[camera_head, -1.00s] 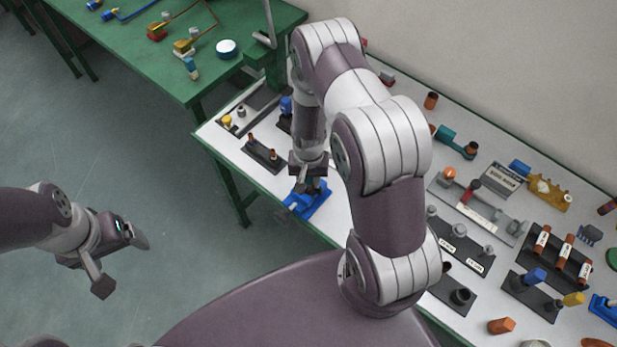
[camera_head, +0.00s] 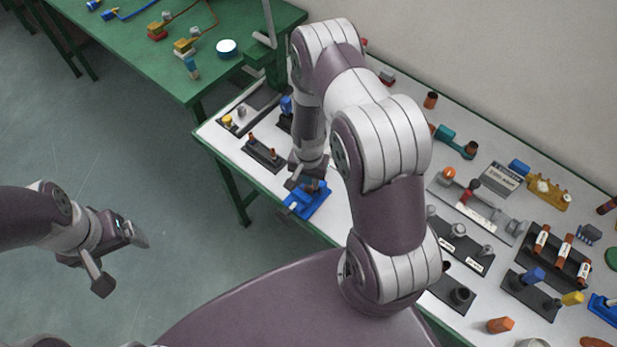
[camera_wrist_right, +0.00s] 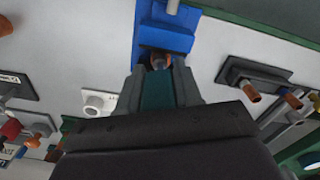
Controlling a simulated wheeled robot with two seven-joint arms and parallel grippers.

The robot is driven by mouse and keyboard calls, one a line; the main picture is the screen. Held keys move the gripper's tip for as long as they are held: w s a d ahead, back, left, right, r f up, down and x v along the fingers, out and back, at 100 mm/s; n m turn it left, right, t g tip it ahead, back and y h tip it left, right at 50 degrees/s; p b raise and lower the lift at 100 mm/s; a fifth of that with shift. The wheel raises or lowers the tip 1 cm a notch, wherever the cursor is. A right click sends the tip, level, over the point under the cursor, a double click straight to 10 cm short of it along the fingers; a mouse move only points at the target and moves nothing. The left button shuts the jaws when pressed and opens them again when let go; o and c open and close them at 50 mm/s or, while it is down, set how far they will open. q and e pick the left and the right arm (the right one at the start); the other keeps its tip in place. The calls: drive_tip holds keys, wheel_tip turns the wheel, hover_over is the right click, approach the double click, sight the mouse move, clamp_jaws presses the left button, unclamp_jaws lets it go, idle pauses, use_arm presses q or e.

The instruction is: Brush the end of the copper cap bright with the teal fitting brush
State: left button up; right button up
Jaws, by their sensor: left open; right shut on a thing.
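My right gripper (camera_head: 304,184) is over the blue holder (camera_head: 308,205) on the white table. In the right wrist view its fingers (camera_wrist_right: 160,90) are shut on the teal fitting brush (camera_wrist_right: 157,93). The blue holder (camera_wrist_right: 166,38) lies straight beyond the brush. A copper-coloured round end (camera_wrist_right: 158,62), seemingly the copper cap, shows in a dark opening of the holder, right at the brush's far end. I cannot tell whether they touch. The head view hides the cap and brush behind my gripper. My left gripper (camera_head: 121,262) is open and empty over the floor.
A black stand with copper pegs (camera_head: 263,152) is close left of the holder. A white block (camera_wrist_right: 98,103) lies nearby. Racks, fittings and a teal tool (camera_head: 455,141) crowd the table's right side. A green table (camera_head: 150,50) stands at the back left.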

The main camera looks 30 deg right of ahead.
drive_tip(key=shift+n, duration=0.8)
wheel_tip(320, 180, up, 5)
drive_tip(key=p, duration=0.4)
drive_tip(key=shift+f, duration=0.15)
drive_tip(key=shift+f, duration=0.1)
